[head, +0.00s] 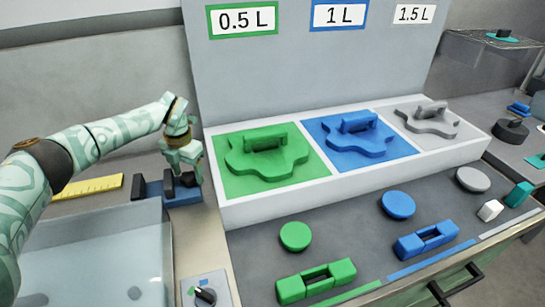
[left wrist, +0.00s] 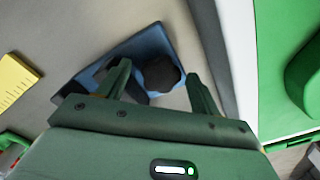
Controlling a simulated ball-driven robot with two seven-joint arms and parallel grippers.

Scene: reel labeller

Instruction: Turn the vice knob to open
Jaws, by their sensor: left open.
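The vice (head: 182,199) is a small blue base with dark upright parts, on the counter at left. In the left wrist view, its blue base (left wrist: 150,43) lies below my gripper, and a black lobed knob (left wrist: 162,73) shows between the two fingers. My left gripper (head: 187,177) hangs over the right end of the vice, fingers pointing down. In the left wrist view the gripper (left wrist: 158,76) is open, one finger on each side of the knob; contact cannot be told. In the head view the gripper partly hides the knob's area. My right gripper is out of view.
A yellow ruler (head: 88,187) lies left of the vice. A clear-walled bin (head: 95,225) stands in front. Right of the gripper is a white-rimmed tray (head: 240,212) with green, blue and grey shapes. A dial (head: 205,297) sits at the front.

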